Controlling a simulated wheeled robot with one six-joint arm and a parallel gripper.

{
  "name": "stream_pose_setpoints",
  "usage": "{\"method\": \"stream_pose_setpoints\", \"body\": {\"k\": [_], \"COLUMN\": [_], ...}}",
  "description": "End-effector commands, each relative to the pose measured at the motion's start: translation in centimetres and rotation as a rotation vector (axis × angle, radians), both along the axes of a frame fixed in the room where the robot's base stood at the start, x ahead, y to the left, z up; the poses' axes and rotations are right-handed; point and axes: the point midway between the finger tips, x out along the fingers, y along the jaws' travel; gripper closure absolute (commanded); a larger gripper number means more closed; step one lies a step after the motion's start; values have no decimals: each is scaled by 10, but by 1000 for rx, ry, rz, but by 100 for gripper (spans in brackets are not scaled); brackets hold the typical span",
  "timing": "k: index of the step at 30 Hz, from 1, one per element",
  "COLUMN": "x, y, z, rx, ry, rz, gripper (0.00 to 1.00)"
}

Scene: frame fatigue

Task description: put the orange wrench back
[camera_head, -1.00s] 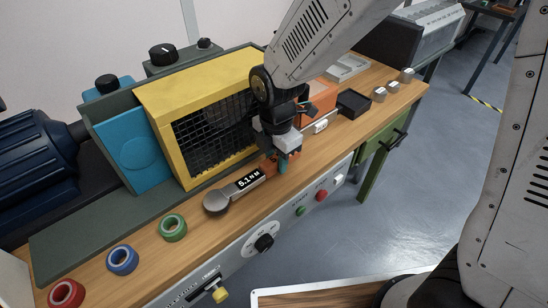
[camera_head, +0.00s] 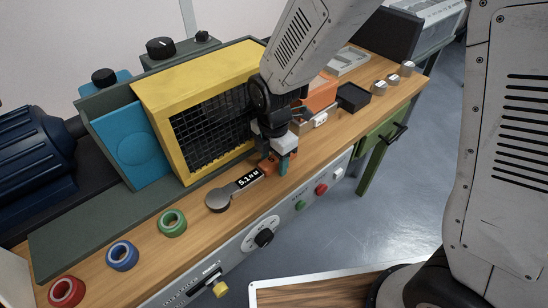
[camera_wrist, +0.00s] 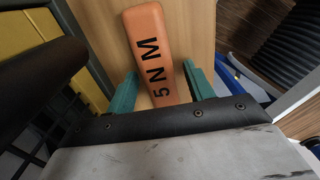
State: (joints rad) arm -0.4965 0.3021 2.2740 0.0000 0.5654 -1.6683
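The orange wrench has an orange handle (camera_head: 267,166), a dark display reading 5.1 N m (camera_head: 248,179) and a round grey end (camera_head: 217,199). It lies along the front of the wooden bench top. In the wrist view its handle (camera_wrist: 156,58) carries the mark "5 N M". My gripper (camera_head: 281,163) is at the handle. Its teal fingers show on either side of the handle in the wrist view (camera_wrist: 160,88). A thin gap shows beside the left finger, so the gripper looks open.
A yellow guard with mesh (camera_head: 205,100) stands close behind the wrench. Red (camera_head: 66,292), blue (camera_head: 122,256) and green (camera_head: 172,223) rings lie to the left. A black tray (camera_head: 353,97) and small metal blocks (camera_head: 392,80) are to the right. A control panel (camera_head: 240,258) fronts the bench.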

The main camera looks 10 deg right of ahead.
Motion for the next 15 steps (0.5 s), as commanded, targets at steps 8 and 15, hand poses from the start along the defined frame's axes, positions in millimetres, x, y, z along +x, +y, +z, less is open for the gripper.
{"method": "stream_pose_setpoints", "body": {"k": [8,15], "x": [1,-1], "y": [1,-3], "z": [22,62], "rx": [2,2], "ry": [-3,-2], "rz": [0,0], "gripper": [48,48]}}
